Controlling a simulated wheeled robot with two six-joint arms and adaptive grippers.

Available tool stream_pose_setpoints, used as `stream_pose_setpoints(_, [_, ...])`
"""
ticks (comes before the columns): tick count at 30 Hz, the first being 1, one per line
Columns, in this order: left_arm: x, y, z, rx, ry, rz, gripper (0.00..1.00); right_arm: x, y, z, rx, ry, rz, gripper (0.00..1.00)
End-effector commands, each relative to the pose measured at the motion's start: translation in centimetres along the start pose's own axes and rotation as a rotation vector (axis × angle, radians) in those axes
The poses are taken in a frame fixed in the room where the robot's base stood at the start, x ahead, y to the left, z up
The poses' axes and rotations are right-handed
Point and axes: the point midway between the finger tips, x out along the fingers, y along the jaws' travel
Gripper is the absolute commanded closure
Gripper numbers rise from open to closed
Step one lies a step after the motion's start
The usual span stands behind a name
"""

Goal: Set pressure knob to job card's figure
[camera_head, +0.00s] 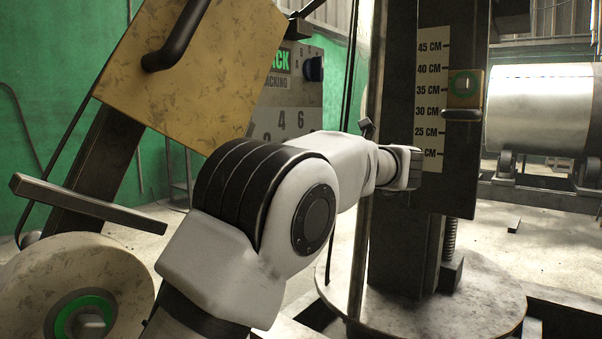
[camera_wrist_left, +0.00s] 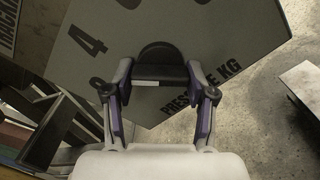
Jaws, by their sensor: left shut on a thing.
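In the left wrist view a black rounded knob (camera_wrist_left: 160,54) sits on a grey panel (camera_wrist_left: 215,40) marked "4" and "PRESSURE KG". My left gripper (camera_wrist_left: 161,90) has its two fingers on either side of the knob and is shut on it. A light strip shows at the knob's lower edge; the pointer's exact figure cannot be read. The left fingers are not visible there. No job card can be made out. My right gripper is not in view.
A tan plate (camera_head: 175,85) with a black handle stands at the left. A dark column (camera_head: 400,75) carries a centimetre scale (camera_head: 430,85). A metal drum (camera_head: 540,108) lies at the right. A pale round wheel (camera_head: 70,265) is at the lower left.

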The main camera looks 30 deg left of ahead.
Motion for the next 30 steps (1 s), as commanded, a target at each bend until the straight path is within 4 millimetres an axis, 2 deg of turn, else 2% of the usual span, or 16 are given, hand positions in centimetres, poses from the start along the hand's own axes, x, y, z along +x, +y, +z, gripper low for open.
stream_pose_setpoints(1, [0.0, -0.6, -0.5, -0.042, 0.001, -0.001, 0.79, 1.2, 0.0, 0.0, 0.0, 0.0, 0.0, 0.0])
stream_pose_setpoints(3, [0.0, -0.6, -0.5, -0.106, 0.002, 0.0, 0.79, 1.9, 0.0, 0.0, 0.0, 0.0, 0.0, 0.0])
stream_pose_setpoints(12, [0.0, -0.6, -0.3, -0.342, 0.002, 0.0, 0.79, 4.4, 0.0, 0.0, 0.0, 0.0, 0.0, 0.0])
stream_pose_setpoints(21, [0.0, -0.5, -0.1, -0.469, 0.003, 0.0, 0.79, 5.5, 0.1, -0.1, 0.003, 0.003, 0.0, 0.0])
stream_pose_setpoints(30, [0.0, -0.4, 0.0, -0.496, 0.003, 0.0, 0.79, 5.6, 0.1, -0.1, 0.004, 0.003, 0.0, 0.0])
